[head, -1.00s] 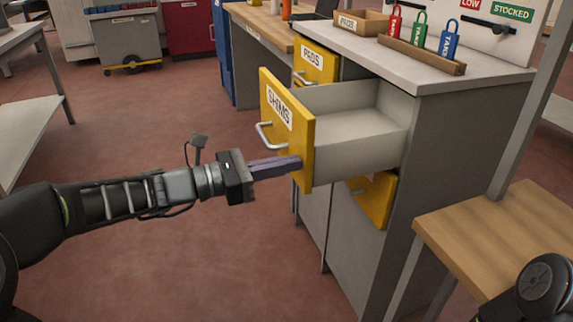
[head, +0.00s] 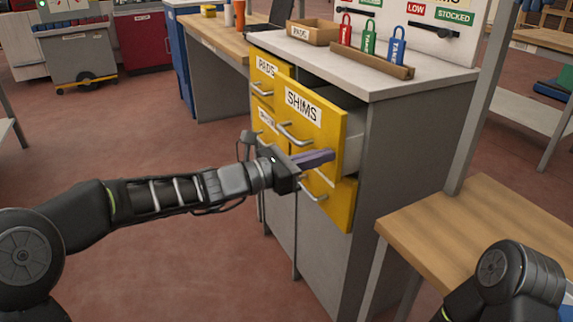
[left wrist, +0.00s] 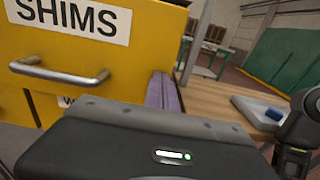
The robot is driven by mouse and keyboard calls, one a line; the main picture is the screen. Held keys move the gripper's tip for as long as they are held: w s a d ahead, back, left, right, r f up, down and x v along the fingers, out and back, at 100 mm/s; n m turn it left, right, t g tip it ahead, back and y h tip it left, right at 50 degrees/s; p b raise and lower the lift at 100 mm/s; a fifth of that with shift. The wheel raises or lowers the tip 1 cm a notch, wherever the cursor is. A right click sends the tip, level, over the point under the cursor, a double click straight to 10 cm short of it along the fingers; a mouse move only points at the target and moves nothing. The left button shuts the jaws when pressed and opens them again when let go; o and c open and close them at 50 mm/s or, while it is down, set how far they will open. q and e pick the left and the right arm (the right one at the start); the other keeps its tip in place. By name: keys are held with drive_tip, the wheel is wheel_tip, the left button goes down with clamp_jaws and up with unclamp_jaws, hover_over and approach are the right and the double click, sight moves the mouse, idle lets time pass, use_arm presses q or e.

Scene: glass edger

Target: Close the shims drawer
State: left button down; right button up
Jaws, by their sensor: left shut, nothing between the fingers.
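The shims drawer (head: 316,118) has a yellow front with a SHIMS label and a silver bar handle. It stands partly open, with a short stretch of its pale side wall showing behind the front. My left gripper (head: 330,156) is shut and empty, its purple fingers at the lower right part of the drawer front, below and right of the handle. The tips appear to touch the front. In the left wrist view the drawer front (left wrist: 125,65) fills the left side, and the purple fingers (left wrist: 162,92) are at its right edge. My right gripper is out of view.
Other yellow drawers, including the pads drawer (head: 264,72), sit in the same grey cabinet (head: 395,150). Its top holds a cardboard box (head: 308,33) and a rack of coloured tags (head: 370,60). A wooden table (head: 455,225) stands close on the right.

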sight(343, 148)
use_arm(q)
drive_tip(key=x, duration=0.5)
drive_tip(key=shift+w+d, duration=0.2)
drive_tip(key=shift+d, duration=0.15)
drive_tip(key=shift+r, duration=0.15)
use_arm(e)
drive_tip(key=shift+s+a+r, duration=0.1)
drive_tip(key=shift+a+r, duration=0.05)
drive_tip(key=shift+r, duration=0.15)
use_arm(q)
drive_tip(key=shift+r, duration=0.15)
